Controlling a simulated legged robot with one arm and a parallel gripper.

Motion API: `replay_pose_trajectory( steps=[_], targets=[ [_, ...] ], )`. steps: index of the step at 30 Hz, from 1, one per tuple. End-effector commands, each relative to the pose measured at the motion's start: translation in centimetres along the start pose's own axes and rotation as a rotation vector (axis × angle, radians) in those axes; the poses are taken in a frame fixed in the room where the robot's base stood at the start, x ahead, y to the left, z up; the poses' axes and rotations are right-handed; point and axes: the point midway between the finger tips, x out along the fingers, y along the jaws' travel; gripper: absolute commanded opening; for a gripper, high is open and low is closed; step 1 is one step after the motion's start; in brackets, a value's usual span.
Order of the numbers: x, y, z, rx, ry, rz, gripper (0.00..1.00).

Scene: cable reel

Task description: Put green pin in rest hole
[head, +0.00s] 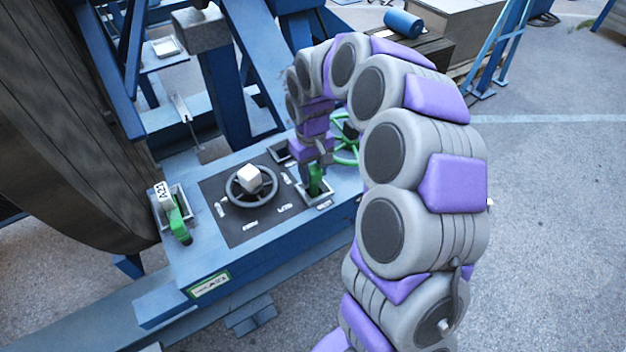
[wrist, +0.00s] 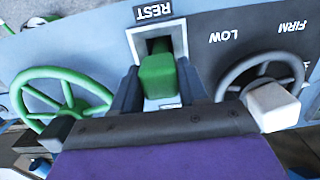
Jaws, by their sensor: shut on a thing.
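The green pin (head: 316,180) stands at the right end of the blue control panel, and my gripper (head: 318,162) is shut on it from above. In the wrist view the green pin (wrist: 158,76) sits between the jaws of my gripper (wrist: 160,95). The rest hole (wrist: 157,42) has a pale square frame under the label REST, with a dark opening behind the pin. The pin overlaps this opening in the picture; how deep its lower end is cannot be seen. In the head view the rest hole frame (head: 318,202) shows around the pin's foot.
A grey handwheel with a white knob (head: 250,178) is on the dark dial plate. A green-handled part with a white tag (head: 177,222) is at the left. The large reel (head: 50,120) is further left.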

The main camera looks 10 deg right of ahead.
Motion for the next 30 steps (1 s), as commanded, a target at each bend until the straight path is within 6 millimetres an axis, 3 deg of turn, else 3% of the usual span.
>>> replay_pose_trajectory(
  steps=[8, 18, 19, 26, 30],
  targets=[
    [3.3, -0.1, -0.1, -0.002, -0.003, -0.001, 0.00],
    [3.5, 0.0, -0.2, 0.000, -0.001, 0.000, 0.00],
    [3.5, 0.0, -0.2, -0.001, 0.000, 0.000, 0.46],
    [3.5, 0.0, -0.2, 0.000, -0.001, 0.000, 0.68],
    [3.5, 0.0, -0.2, 0.000, -0.001, -0.001, 0.68]
  ],
)
